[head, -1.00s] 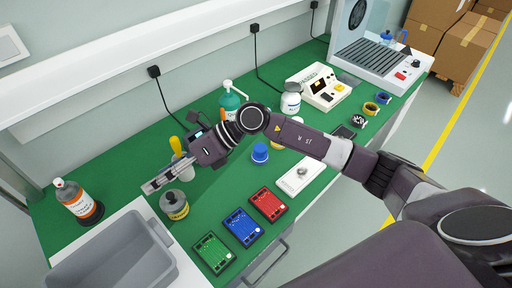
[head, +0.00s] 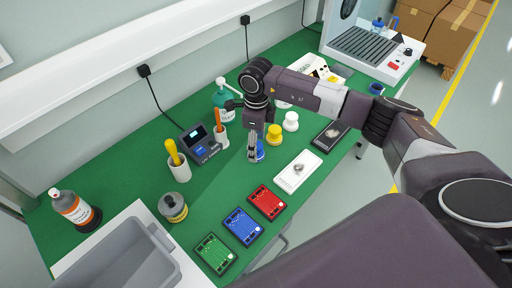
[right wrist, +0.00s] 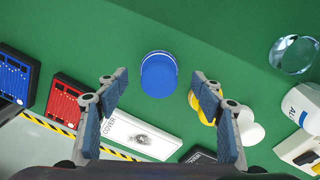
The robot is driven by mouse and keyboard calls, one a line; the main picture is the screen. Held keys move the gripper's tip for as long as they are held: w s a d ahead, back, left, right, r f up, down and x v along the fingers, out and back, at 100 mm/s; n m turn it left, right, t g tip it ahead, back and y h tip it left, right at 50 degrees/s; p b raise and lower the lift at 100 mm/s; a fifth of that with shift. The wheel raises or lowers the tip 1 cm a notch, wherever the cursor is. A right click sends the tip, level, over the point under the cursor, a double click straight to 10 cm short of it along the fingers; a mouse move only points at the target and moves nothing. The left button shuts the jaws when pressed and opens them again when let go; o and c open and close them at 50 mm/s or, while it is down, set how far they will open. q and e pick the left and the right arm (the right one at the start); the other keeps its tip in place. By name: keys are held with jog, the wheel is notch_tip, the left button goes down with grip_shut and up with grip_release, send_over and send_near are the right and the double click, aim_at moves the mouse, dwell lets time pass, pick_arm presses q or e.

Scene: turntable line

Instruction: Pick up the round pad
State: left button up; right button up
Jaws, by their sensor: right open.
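Three round knob-like pieces stand on the green bench: a blue one (head: 261,151), a yellow one (head: 274,136) and a white one (head: 291,121). I cannot tell from their shape which is called the round pad. My right gripper (head: 253,154) points down at the blue piece and partly hides it. In the right wrist view the blue piece (right wrist: 158,75) shows between the tips of the open fingers (right wrist: 160,77), with nothing gripped. The yellow piece (right wrist: 207,108) is partly behind the right finger. My left gripper is not in view.
A white boxed item (head: 298,171) lies close in front of the gripper. Red (head: 267,202), blue (head: 242,227) and green boards lie along the front edge. A teal bottle (head: 222,103) and an orange-handled tool (head: 219,120) stand behind. A grey bin (head: 105,262) is at left.

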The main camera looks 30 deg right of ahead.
jog(key=shift+a+f, duration=0.1)
jog(key=shift+f, duration=1.25)
jog(key=c, duration=1.2)
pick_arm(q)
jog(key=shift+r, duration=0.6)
pick_arm(e)
jog(key=shift+r, duration=0.2)
notch_tip(320, 180, up, 19)
jog(key=b, duration=0.4)
jog(key=shift+f+b, duration=0.2)
jog(key=shift+b, duration=0.1)
jog(key=shift+r, duration=0.6)
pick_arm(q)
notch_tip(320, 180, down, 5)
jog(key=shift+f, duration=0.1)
